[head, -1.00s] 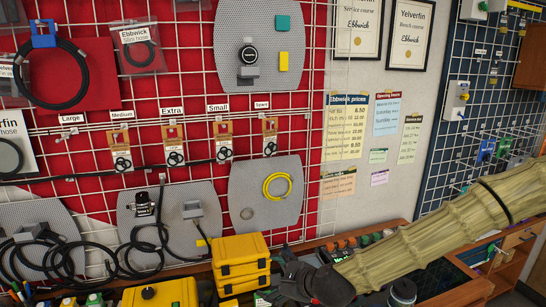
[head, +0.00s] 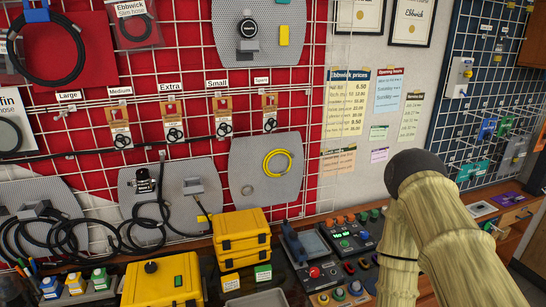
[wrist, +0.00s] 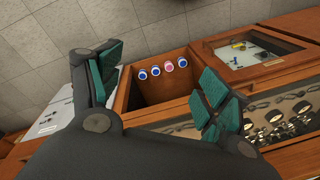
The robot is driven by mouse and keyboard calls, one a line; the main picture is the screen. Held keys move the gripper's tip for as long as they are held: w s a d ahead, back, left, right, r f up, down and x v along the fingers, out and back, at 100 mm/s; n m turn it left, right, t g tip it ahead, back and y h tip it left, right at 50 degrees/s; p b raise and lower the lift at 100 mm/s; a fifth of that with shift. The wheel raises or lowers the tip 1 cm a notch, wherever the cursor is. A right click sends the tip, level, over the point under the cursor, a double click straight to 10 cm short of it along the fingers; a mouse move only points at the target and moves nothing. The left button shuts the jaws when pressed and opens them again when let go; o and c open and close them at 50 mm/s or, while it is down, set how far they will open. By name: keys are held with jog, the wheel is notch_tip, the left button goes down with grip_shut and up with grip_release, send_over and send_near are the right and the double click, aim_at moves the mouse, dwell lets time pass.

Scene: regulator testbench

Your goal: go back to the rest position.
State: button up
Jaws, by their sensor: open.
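My gripper (wrist: 158,88) shows in the wrist view with its two teal-padded fingers spread wide apart. It is open and nothing is between the pads. Beyond the fingers is an open wooden compartment (wrist: 124,92) with several small blue and pink round-ended items (wrist: 168,66) at its far side. In the head view my arm, in a straw-coloured sleeve, is folded at the right, and my gripper is not visible there.
Yellow cases (head: 241,232) and a control panel with knobs and buttons (head: 350,238) stand on the bench below the wall grid. A larger yellow case (head: 163,281) is at the front left. A glass-topped case (wrist: 255,48) adjoins the compartment.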

jog(key=s+d+f+n+h, duration=0.1)
jog(key=s+d+f+n, duration=0.15)
jog(key=s+d, duration=0.25)
notch_tip(320, 180, down, 10)
jog(key=b, duration=1.1)
jog(key=shift+w+a+g, duration=0.3)
jog(key=shift+g, duration=0.1)
